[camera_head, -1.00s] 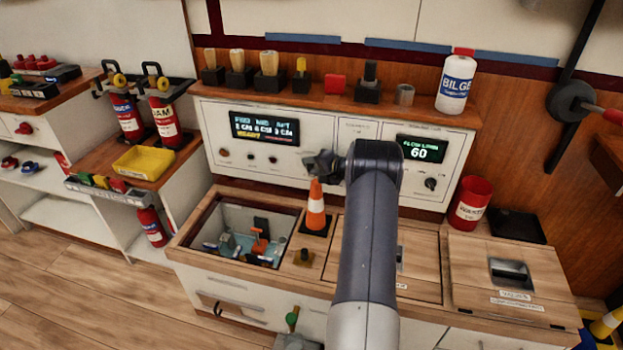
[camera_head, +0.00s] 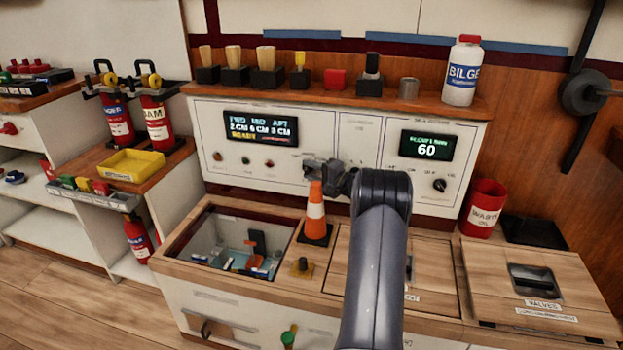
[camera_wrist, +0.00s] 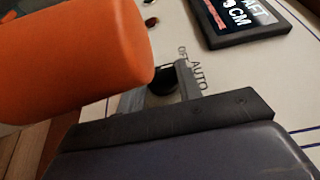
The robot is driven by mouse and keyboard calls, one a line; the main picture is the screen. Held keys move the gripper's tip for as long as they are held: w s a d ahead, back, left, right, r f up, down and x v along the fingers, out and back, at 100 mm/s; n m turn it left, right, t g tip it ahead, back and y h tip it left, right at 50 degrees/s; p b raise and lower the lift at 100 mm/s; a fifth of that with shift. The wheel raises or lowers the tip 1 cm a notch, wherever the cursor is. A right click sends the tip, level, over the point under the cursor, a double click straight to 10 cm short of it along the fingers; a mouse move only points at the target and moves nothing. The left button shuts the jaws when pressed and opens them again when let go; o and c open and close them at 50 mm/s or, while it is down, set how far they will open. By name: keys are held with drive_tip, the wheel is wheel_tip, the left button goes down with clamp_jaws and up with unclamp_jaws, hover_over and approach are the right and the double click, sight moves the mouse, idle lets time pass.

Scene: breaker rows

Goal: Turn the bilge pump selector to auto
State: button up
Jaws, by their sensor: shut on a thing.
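The bilge pump selector is a small dark round knob (camera_wrist: 163,84) on the white panel in the wrist view, with the words OFF and AUTO (camera_wrist: 198,76) beside it. My gripper (camera_wrist: 160,92) is shut on this knob, its grey fingers on either side. Which way the knob points cannot be told. In the head view my gripper (camera_head: 316,168) is at the lower middle of the white panel (camera_head: 350,150) and hides the knob. The lit display (camera_head: 260,128) is above and left of it.
Another display (camera_head: 427,146) and a black knob (camera_head: 439,185) are right. A shelf (camera_head: 330,96) holds brushes and a bottle.

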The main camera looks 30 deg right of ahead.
idle(0.4)
drive_tip(key=o, duration=1)
drive_tip(key=shift+c, duration=0.2)
